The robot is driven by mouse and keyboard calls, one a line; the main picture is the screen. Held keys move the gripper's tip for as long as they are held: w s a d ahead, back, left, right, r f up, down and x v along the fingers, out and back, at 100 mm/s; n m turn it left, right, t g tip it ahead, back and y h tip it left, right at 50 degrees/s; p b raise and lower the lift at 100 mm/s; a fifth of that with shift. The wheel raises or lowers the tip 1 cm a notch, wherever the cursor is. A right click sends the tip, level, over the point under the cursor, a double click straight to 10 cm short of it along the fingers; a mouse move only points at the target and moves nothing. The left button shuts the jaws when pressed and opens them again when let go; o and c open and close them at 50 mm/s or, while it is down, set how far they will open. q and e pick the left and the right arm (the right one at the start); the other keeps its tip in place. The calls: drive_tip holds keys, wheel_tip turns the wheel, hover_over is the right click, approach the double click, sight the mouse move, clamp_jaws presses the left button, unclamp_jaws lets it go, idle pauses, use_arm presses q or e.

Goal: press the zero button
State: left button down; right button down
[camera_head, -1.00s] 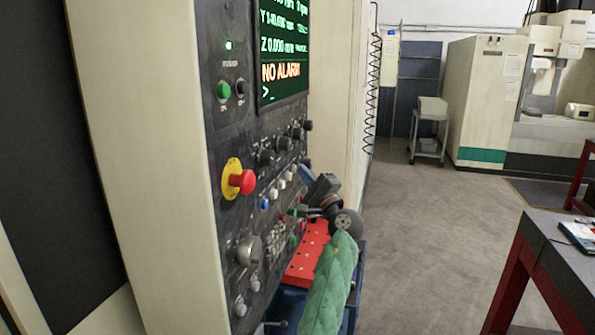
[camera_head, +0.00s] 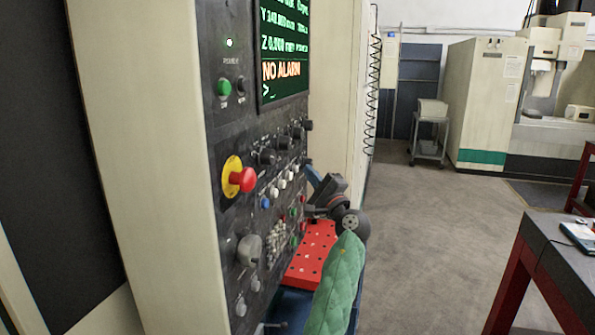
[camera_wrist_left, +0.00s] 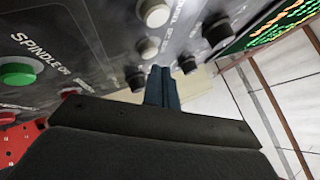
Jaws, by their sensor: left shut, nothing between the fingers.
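The control panel (camera_head: 228,130) is a dark upright face with several buttons and knobs. White buttons (camera_head: 282,184) sit in a row at its middle. In the left wrist view one white button (camera_wrist_left: 153,13) is at the top, and another white button (camera_wrist_left: 146,45) is just above the fingers. The labels are partly cut off, so I cannot tell which is the zero button. My left gripper (camera_head: 312,172) is shut and empty beside the panel's right part. Its blue fingertips show in the left wrist view (camera_wrist_left: 160,74), pointing toward the panel; contact cannot be told. My right gripper is not in view.
A red emergency button (camera_head: 243,179) on a yellow base and a green button (camera_head: 223,87) stand out on the panel. A screen (camera_head: 283,50) reads "NO ALARM". A red perforated plate (camera_head: 310,255) is below the gripper. Floor (camera_head: 430,230) is open to the right.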

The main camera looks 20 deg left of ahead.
use_arm(q)
drive_tip(key=d+b, duration=0.2)
drive_tip(key=d, duration=0.3)
idle(0.4)
idle(0.5)
